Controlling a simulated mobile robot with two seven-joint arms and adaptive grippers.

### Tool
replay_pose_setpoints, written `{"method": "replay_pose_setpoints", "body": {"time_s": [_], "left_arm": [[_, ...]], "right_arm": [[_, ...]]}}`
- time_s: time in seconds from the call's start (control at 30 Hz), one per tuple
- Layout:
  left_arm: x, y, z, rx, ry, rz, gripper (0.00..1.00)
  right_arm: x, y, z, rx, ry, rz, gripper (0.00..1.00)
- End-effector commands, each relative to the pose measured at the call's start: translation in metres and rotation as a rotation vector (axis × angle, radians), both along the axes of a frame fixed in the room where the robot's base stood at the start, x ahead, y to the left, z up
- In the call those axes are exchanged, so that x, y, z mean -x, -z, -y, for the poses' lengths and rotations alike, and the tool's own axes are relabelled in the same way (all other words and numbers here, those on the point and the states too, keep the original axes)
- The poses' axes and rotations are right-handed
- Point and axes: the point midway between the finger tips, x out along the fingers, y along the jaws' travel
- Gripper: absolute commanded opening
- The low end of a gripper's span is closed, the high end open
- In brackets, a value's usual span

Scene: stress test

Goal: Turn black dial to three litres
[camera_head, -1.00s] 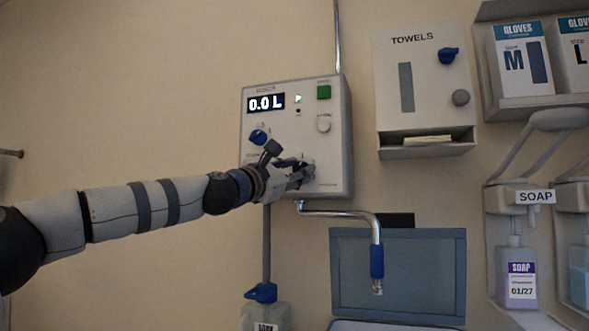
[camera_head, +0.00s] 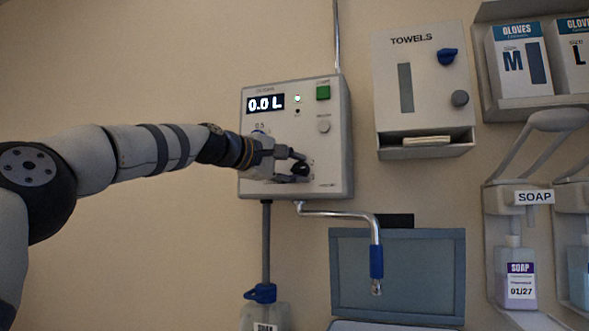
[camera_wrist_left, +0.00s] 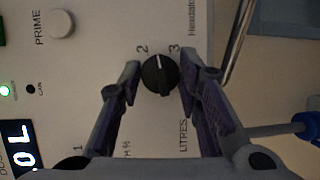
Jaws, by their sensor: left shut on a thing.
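The black dial (camera_wrist_left: 160,74) is on the front of the grey-white dispenser box (camera_head: 331,166); in the wrist view its white pointer line lies between the printed 2 and 3. My left gripper (camera_head: 296,168) reaches it from the left in the head view and is shut on it. In the wrist view the two fingers of my left gripper (camera_wrist_left: 160,80) are on either side of the dial. The display (camera_head: 265,103) reads 0.0 L. My right gripper is not in view.
A metal spout (camera_head: 345,214) hangs below. A towel dispenser (camera_head: 424,110) is to the right.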

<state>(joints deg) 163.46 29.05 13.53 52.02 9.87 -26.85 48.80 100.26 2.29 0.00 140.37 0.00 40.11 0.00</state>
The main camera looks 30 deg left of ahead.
Motion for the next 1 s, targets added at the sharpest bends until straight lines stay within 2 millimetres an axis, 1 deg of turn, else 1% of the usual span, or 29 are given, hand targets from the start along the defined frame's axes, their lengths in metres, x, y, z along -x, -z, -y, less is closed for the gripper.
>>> {"method": "replay_pose_setpoints", "body": {"time_s": [0.2,0.5,0.7,1.0], "left_arm": [[-0.0010,-0.0005,0.0001,-0.200,-0.002,-0.048,0.04],[-0.0011,-0.0021,0.0011,-0.445,-0.003,-0.107,0.04],[-0.0012,-0.0024,0.0015,-0.566,-0.003,-0.136,0.04],[-0.0009,-0.0029,0.0016,-0.665,-0.003,-0.159,0.04]], "right_arm": [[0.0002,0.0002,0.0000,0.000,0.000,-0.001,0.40],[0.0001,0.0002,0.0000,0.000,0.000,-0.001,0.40],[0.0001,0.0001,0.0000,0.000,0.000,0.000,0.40],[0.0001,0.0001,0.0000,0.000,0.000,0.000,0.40]]}}
